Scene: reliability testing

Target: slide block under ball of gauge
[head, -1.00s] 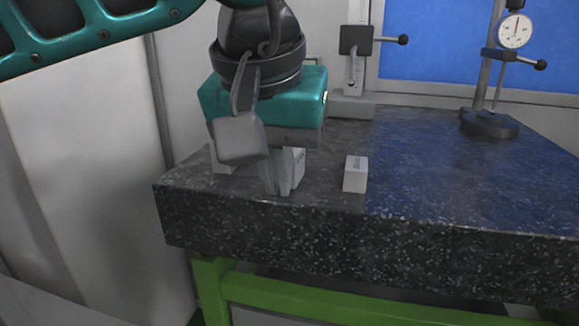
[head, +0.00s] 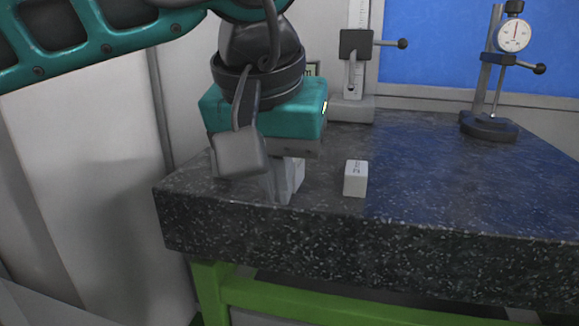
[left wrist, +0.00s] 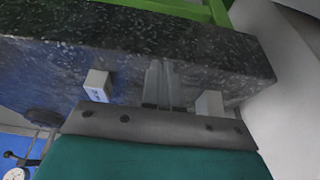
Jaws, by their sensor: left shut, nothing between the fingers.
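A white block (head: 355,179) with small markings stands on the dark granite plate (head: 430,190), right of my left gripper; it also shows in the left wrist view (left wrist: 97,86). A second pale block (head: 294,174) shows partly behind my left fingers in the head view. In the left wrist view a pale block (left wrist: 210,104) stands right of the fingers. My left gripper (head: 278,196) points down near the plate's front edge, shut and empty; its fingers are together in the wrist view (left wrist: 158,85). The dial gauge (head: 514,35) is on a stand at the back right, its lower tip small.
The gauge stand's round base (head: 489,127) rests on the plate. A height gauge (head: 356,70) stands at the back, behind my left gripper. The plate between the marked block and the gauge base is clear. A green frame (head: 300,300) supports the plate.

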